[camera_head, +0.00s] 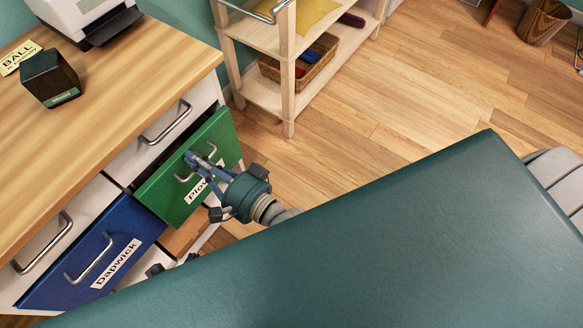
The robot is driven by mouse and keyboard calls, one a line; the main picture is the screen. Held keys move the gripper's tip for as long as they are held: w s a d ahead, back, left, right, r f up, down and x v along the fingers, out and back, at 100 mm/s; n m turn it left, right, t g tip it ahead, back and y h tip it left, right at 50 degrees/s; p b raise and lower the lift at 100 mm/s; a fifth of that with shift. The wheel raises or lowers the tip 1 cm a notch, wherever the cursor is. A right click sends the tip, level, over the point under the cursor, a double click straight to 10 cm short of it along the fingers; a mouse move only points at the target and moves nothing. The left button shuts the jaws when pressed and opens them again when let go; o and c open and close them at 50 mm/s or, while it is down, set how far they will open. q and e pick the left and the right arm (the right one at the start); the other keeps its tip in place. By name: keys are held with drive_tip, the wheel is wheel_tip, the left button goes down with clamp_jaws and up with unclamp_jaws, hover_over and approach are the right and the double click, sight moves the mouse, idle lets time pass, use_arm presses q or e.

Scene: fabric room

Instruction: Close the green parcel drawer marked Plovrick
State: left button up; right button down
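The green drawer (224,133) has a white label that reads "Plo", with the rest hidden behind my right gripper. Its front stands a little out from the white drawer above it; how far it is open is hard to tell. My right gripper (203,162) is in front of this green front, with its fingers at the bar handle (183,178). Whether the fingers touch or grip the handle cannot be told. A dark and grey piece low at the left, by my body's edge, may be part of my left gripper (156,270); its fingers are not clear.
A blue drawer (70,291) labelled Dapwick is at lower left. White drawers (150,155) sit under the wooden desktop (120,95), which holds a dark box (49,78) and a printer (90,22). A wooden shelf (287,70) stands behind.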

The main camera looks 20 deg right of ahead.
use_arm(q)
drive_tip(key=shift+s+f, duration=0.1)
drive_tip(key=shift+f, duration=0.2)
use_arm(e)
drive_tip(key=x, duration=0.3)
drive_tip(key=shift+w+r, duration=0.1)
drive_tip(key=shift+r, duration=0.1)
drive_tip(key=shift+r, duration=0.1)
use_arm(q)
drive_tip(key=shift+d, duration=0.1)
